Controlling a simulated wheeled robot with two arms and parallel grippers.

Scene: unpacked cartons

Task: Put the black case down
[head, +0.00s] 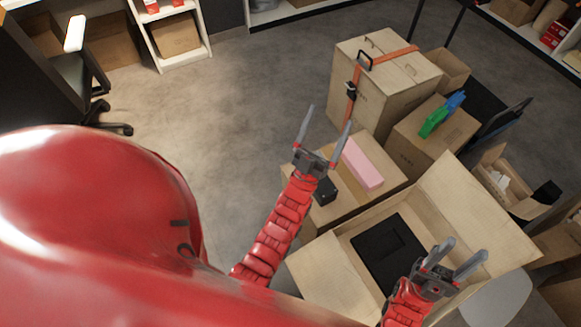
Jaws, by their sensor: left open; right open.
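The black case (389,251) is a flat dark box lying inside the large open carton (322,266) at the lower right. My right gripper (462,252) is open above the right side of that carton, apart from the case in the picture, with nothing between its fingers. My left gripper (326,127) is open and empty above the carton that bears a pink box. The near right part of the case is partly hidden by my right gripper and arm.
A pink box (361,165) and a small black object (325,191) are on a closed carton. A tall strapped carton (372,97) stands behind. Green and blue items (437,117) lie on another carton. An office chair (84,80) stands at left. The middle floor is clear.

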